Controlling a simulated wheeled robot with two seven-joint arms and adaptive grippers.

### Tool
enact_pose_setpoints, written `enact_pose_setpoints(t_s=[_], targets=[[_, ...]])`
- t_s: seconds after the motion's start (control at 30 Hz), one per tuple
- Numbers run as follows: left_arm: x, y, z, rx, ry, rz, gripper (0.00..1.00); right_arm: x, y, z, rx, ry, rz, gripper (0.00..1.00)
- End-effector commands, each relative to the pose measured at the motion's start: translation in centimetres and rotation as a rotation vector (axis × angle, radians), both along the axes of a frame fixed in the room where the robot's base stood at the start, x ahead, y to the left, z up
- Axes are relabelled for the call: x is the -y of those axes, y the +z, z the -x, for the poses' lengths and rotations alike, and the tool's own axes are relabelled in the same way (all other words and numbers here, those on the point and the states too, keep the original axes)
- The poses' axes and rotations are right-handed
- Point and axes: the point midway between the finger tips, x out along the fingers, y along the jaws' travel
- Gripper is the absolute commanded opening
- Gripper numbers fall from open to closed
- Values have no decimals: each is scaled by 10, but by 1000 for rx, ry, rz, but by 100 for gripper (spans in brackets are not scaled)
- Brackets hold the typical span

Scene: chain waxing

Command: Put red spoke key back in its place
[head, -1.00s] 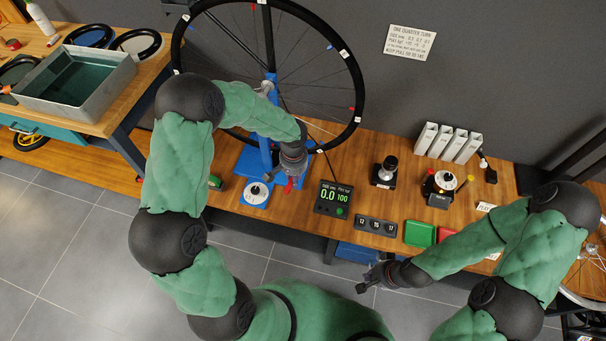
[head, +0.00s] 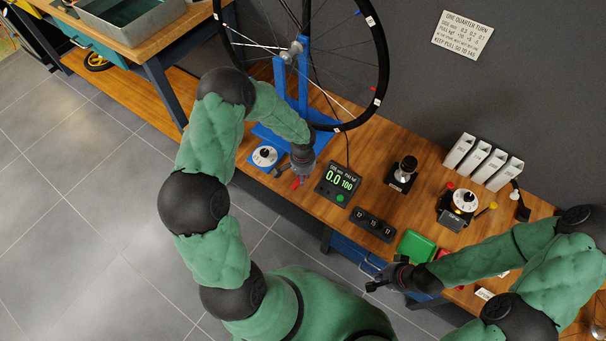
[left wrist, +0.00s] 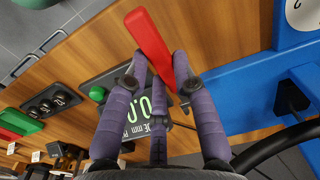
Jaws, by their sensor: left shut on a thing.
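The red spoke key (left wrist: 150,42) is a flat red bar between the finger ends of my left gripper (left wrist: 158,72). In the head view only a little of the key (head: 296,183) shows below my left gripper (head: 300,176), above the bench's front part, left of the display. My left gripper is shut on the key. My right gripper (head: 384,280) is open and empty, in front of the bench below the green tray (head: 415,246). A black holder (head: 373,224) marked 12, 15 and 17 lies right of the display. I cannot tell which spot is the key's place.
A wheel (head: 384,60) stands in a blue stand (head: 303,75) behind my left gripper. A white dial (head: 265,156) sits to its left. A dial gauge (head: 464,201) and white boxes (head: 480,156) stand at right.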

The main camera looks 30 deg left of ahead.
Motion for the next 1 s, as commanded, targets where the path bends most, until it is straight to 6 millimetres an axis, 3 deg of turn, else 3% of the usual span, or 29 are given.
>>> enact_pose_setpoints(t_s=[0.5,0.93,0.97,1.0], targets=[[0,-53,0,0,0,1,0,0,-37,0,0,-1,0,0],[0,-59,0,0,1,0,0,0,-40,0,0,0,0,0],[0,-59,0,0,1,0,35,0,-40,0,1,0,0,0],[0,-59,0,0,1,0,46,0,-40,0,0,0,0,0]])
